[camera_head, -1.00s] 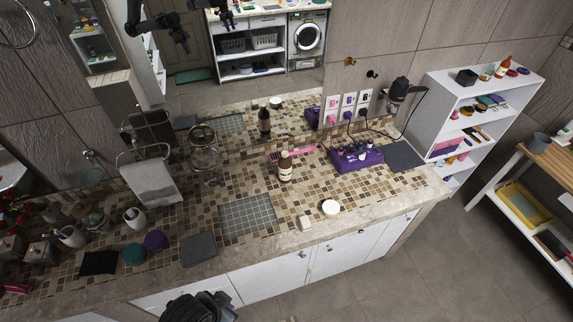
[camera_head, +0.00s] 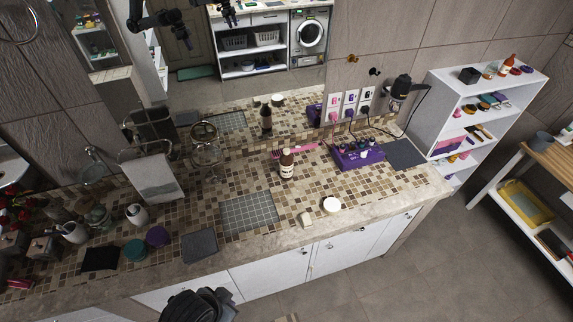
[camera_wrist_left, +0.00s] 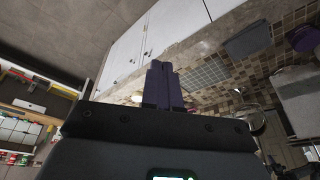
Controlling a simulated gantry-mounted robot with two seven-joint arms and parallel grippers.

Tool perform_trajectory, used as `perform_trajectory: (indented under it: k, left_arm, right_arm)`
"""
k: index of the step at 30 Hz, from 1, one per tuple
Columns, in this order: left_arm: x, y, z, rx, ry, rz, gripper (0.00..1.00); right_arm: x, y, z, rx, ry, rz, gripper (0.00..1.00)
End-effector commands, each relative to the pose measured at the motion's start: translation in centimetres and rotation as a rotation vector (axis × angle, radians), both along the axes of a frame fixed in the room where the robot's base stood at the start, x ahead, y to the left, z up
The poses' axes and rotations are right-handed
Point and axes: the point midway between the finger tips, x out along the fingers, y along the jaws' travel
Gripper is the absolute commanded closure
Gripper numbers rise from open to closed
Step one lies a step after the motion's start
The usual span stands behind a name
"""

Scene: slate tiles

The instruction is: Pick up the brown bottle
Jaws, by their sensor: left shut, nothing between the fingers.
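My left gripper (camera_wrist_left: 163,66) is shut and empty in the left wrist view, pointing toward the counter front. It is apart from the bottle, which I cannot make out in that view. A dark part of my own arm shows at the bottom edge of the head view. My right gripper is not directly in view.
A purple box (camera_head: 357,156) and dark mat (camera_head: 405,154) lie right of the bottle. A pink brush (camera_head: 293,151) lies behind it. The grey grid mat (camera_head: 248,212) is bare.

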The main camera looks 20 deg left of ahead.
Motion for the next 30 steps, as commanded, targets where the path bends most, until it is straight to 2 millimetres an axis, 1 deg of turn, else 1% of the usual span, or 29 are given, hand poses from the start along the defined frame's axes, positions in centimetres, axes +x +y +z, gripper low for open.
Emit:
perform_trajectory:
  k: [4, 5, 12, 23, 24, 30]
  left_arm:
    - [0.0, 0.0, -0.01, 0.0, 0.0, 0.0, 1.0]
    - [0.0, 0.0, -0.01, 0.0, 0.0, 0.0, 0.97]
    - [0.0, 0.0, -0.01, 0.0, 0.0, 0.0, 0.6]
    - [0.0, 0.0, -0.01, 0.0, 0.0, 0.0, 0.05]
    - [0.0, 0.0, -0.01, 0.0, 0.0, 0.0, 0.02]
    - [0.01, 0.0, -0.02, 0.0, 0.0, 0.0, 0.02]
  right_arm:
    - [0.01, 0.06, 0.01, 0.002, 0.0, -0.001, 0.57]
    - [0.01, 0.07, 0.02, 0.003, -0.001, -0.002, 0.57]
    - [0.02, 0.2, 0.03, 0.008, 0.0, -0.006, 0.57]
    - [0.02, 0.22, 0.04, 0.01, -0.001, -0.006, 0.57]
    - [0.02, 0.22, 0.04, 0.01, -0.001, -0.006, 0.57]
    - [0.02, 0.15, 0.03, 0.007, 0.0, -0.004, 0.57]
